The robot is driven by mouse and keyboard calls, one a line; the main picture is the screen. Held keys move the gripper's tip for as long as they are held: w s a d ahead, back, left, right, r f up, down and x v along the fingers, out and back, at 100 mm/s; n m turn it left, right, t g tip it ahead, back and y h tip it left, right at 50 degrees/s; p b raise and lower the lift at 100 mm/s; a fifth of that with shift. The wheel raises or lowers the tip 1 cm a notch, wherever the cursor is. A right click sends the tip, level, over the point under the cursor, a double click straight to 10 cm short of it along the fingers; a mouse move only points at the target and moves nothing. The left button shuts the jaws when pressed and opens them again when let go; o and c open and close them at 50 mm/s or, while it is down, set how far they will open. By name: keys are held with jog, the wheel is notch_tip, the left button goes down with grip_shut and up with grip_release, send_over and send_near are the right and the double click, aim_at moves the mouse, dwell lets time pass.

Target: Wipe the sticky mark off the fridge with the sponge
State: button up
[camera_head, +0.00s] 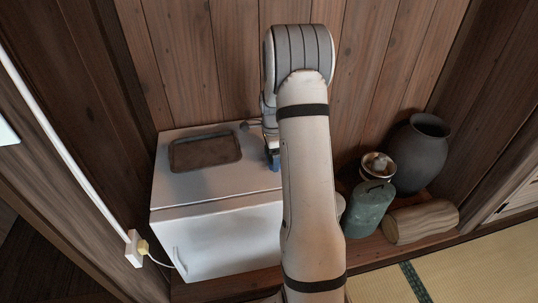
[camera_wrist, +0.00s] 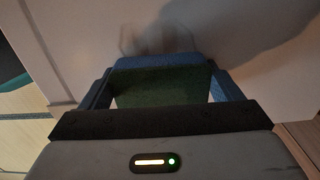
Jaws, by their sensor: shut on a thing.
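The white fridge (camera_head: 225,240) stands against the wooden wall in the head view; its white surface (camera_wrist: 260,50) fills much of the wrist view. My gripper (camera_wrist: 160,72) is shut on the sponge (camera_wrist: 160,88), green with a blue far edge, held between two blue fingers. In the head view my gripper (camera_head: 273,160) is mostly hidden behind my arm, at the right part of the fridge top. A faint greyish-brown smudge (camera_wrist: 155,38) lies on the white surface just beyond the sponge, partly in shadow. I cannot tell whether the sponge touches the surface.
A brown tray (camera_head: 205,152) lies on the fridge top, left of my gripper. A plug (camera_head: 142,247) with a cord is at left.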

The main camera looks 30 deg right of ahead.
aim_at(258, 163)
jog(key=shift+s+d+r, duration=0.1)
jog(key=shift+s+d, duration=0.05)
jog(key=shift+d, duration=0.5)
jog(key=shift+s+d+r, duration=0.1)
jog(key=shift+s+d, duration=0.05)
jog(key=shift+d, duration=0.45)
jog(key=shift+s+d+p, duration=0.1)
jog(key=shift+p, duration=0.45)
jog(key=shift+a+f, duration=0.2)
jog(key=shift+a, duration=0.15)
jog(key=shift+w+a+r, duration=0.1)
jog(key=shift+w+a, duration=0.15)
jog(key=shift+a, duration=0.65)
jog(key=shift+w+a+f, duration=0.1)
jog(key=shift+w+a, duration=0.2)
jog(key=shift+a, duration=0.55)
jog(key=shift+w+a+r, duration=0.1)
jog(key=shift+w+a, duration=0.15)
jog(key=shift+a, duration=0.65)
jog(key=shift+w+a, duration=0.2)
jog(key=shift+a, duration=0.5)
jog(key=shift+w+a+r+p, duration=0.1)
jog(key=shift+a+r+p, duration=0.1)
jog(key=shift+r+p, duration=0.65)
jog(key=shift+r, duration=0.6)
jog(key=shift+r+p, duration=1.9)
jog(key=shift+r, duration=0.7)
jog(key=shift+d, duration=0.1)
